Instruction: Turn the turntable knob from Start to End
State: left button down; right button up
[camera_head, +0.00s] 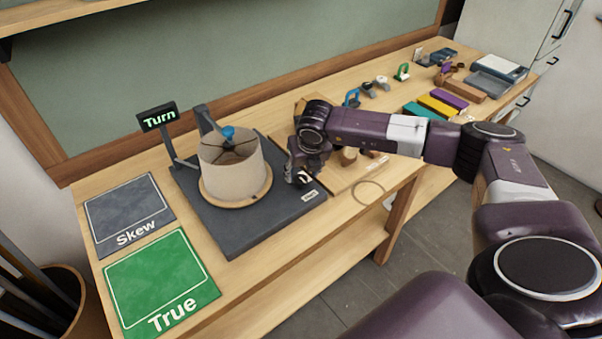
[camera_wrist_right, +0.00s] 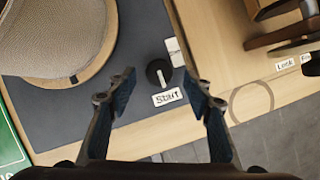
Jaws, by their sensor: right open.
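The turntable (camera_head: 206,197) is a round wooden disc on a dark base, with a beige lampshade (camera_head: 232,163) standing on it. In the right wrist view the knob (camera_wrist_right: 156,70) is small, round and black with a white pointer. The pointer is directed toward the Start label (camera_wrist_right: 167,97). A second label (camera_wrist_right: 175,52), partly cut off from view, lies beyond the knob. My right gripper (camera_wrist_right: 158,84) is open, its fingers apart on either side of the knob in that view; contact cannot be told. In the head view my right gripper (camera_head: 300,178) hides most of the knob area.
A display (camera_head: 157,117) reading "Turn" stands behind the turntable. A grey Skew mat (camera_head: 128,209) and a green True mat (camera_head: 160,277) lie to the left. A wooden board (camera_head: 340,180) with small parts is right of the base. Coloured blocks and trays sit farther right.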

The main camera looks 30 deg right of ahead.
aim_at(301, 178)
jog(key=shift+p+x, duration=0.3)
jog(key=shift+x, duration=1.2)
jog(key=shift+a, duration=0.1)
jog(key=shift+c, duration=0.2)
jog(key=c, duration=1.1)
